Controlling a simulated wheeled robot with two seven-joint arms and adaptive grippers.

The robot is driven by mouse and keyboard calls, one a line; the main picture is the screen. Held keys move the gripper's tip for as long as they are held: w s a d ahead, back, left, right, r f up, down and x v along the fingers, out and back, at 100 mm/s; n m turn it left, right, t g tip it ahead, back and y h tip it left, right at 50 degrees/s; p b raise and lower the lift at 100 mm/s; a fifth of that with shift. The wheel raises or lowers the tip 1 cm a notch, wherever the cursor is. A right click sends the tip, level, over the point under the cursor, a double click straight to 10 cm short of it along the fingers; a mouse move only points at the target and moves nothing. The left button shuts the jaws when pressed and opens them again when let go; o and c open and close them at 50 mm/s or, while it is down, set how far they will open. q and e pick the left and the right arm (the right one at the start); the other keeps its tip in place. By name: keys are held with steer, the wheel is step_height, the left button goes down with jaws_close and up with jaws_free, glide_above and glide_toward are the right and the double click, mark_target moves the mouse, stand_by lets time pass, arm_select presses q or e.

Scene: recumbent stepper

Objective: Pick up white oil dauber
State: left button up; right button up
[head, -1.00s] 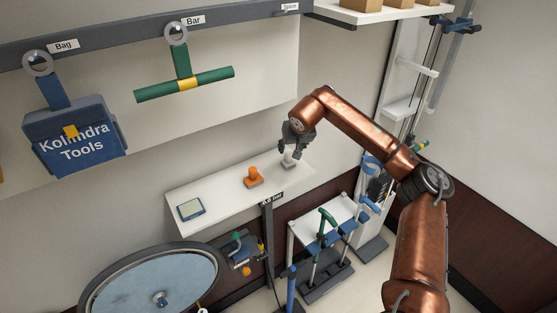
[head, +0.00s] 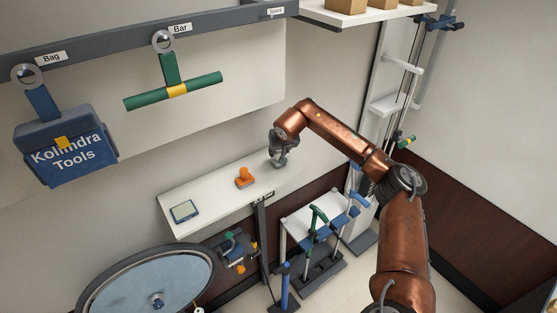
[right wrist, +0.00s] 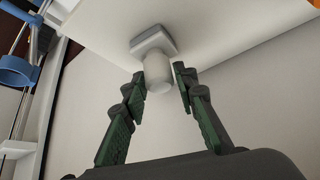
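The white oil dauber (right wrist: 158,70) has a pale rounded grip on a flat grey base, and it stands on the white shelf (right wrist: 225,30). My right gripper (right wrist: 160,74) is open, with its two green-padded fingers on either side of the dauber's grip. A gap shows between the grip and at least the right finger; contact on the left side is hard to tell. In the head view my right gripper (head: 279,161) is low over the right part of the shelf (head: 215,196) and mostly hides the dauber. My left gripper is not in view.
An orange dauber (head: 244,178) stands on the shelf left of my gripper, and a small framed pad (head: 185,211) lies farther left. A blue bag (head: 65,147) and a green bar (head: 174,91) hang above. A white rack (head: 312,215) with tools stands below right.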

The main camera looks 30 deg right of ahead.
jaws_close()
